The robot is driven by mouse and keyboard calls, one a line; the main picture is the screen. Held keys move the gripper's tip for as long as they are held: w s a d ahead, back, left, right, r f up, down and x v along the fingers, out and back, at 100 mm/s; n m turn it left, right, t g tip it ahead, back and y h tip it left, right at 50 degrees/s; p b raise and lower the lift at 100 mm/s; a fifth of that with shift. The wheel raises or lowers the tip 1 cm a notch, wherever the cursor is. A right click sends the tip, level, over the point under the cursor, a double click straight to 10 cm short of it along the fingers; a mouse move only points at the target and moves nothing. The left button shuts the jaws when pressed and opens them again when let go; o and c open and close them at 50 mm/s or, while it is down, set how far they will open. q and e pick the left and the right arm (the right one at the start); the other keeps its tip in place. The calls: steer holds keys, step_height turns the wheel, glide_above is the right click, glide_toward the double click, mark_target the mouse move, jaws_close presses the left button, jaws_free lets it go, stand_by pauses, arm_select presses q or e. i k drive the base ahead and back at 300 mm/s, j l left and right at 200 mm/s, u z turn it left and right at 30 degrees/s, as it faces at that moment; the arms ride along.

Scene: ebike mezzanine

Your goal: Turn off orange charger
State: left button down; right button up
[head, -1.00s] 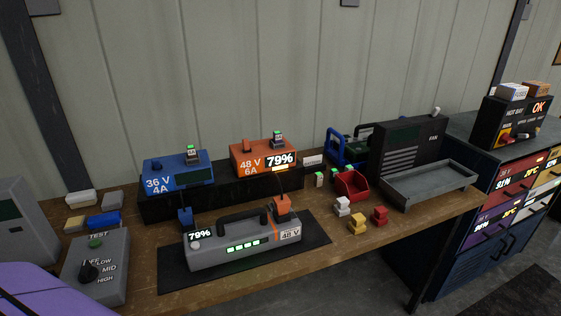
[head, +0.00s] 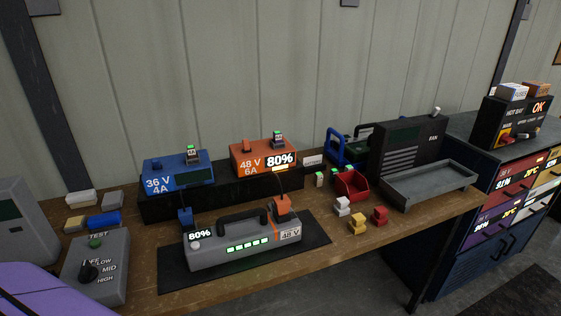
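The orange charger (head: 250,156), marked 48 V 6A, stands on the black riser (head: 222,195) at the back of the bench. Its display reads 80%. A small switch-like piece with a green light (head: 278,139) is on its top right, and an orange knob-like piece is at its top left. An orange plug (head: 282,206) on a cable sits on the grey battery (head: 232,250), marked 48 V. The battery display reads 80% and several green bars are lit. A purple shape at the lower left may be part of my arm. Neither gripper shows.
The blue charger (head: 178,171), marked 36 V 4A, stands left of the orange one, its blue plug (head: 185,216) hanging in front. A grey test box (head: 97,270) is at front left. A red bin (head: 351,184), small coloured blocks and a grey tray (head: 428,184) are to the right.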

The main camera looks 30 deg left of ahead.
mark_target(247, 148)
steer(key=i+j+u, duration=0.15)
steer(key=u, duration=0.25)
steer(key=i+j+u, duration=0.1)
steer(key=u, duration=0.25)
steer(key=i+u, duration=0.25)
steer(key=u, duration=0.15)
